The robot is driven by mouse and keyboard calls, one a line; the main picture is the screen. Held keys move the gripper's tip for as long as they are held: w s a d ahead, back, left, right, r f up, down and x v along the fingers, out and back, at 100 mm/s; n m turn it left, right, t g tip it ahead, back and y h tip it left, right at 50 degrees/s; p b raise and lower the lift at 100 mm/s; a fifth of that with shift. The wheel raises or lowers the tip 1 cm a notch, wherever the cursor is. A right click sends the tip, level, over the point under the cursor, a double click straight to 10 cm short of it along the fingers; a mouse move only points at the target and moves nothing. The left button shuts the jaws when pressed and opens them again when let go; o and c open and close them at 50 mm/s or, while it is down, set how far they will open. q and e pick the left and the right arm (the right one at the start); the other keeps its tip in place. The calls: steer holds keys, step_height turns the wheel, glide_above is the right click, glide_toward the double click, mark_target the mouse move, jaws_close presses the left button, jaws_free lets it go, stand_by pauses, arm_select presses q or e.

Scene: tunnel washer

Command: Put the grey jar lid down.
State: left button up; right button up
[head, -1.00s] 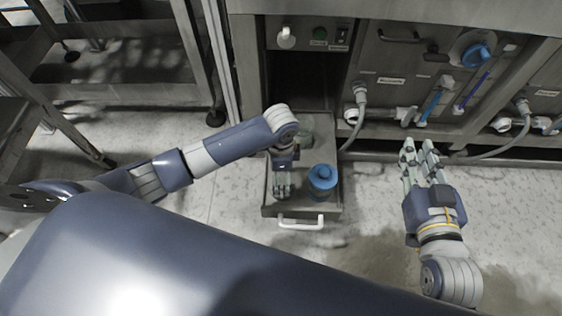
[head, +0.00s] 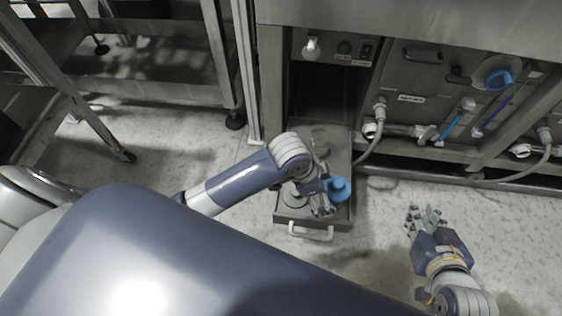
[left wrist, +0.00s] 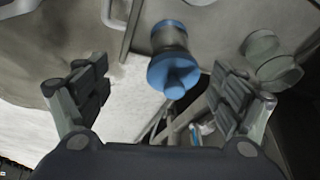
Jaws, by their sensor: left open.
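The grey jar lid appears as a flat round disc (head: 294,196) lying in the left front of the pulled-out drawer in the head view. Its edge may also show at the top of the left wrist view (left wrist: 200,2). My left gripper (head: 322,208) is open above the drawer, to the right of the disc and apart from it. My right gripper (head: 424,212) hangs over the floor at right, fingers apart and empty.
A blue-capped jar (head: 340,187) stands in the drawer beside my left gripper, and also shows in the wrist view (left wrist: 170,40). A clear glass jar (head: 320,140) stands further back. The drawer's white handle (head: 311,232) faces front.

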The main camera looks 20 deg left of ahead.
arm_select(q)
steer(key=s+a+r+n+t+y, duration=0.1)
steer(key=s+a+r+n+t, duration=0.2)
steer(key=a+r+n+t, duration=0.4)
steer(key=a+r+n, duration=0.2)
steer(key=a+r, duration=0.1)
steer(key=r, duration=0.2)
steer(key=shift+s+a+t+y, duration=0.2)
steer(key=shift+a+t+y, duration=0.1)
steer(key=shift+a+y, duration=0.1)
steer(key=shift+d, duration=0.1)
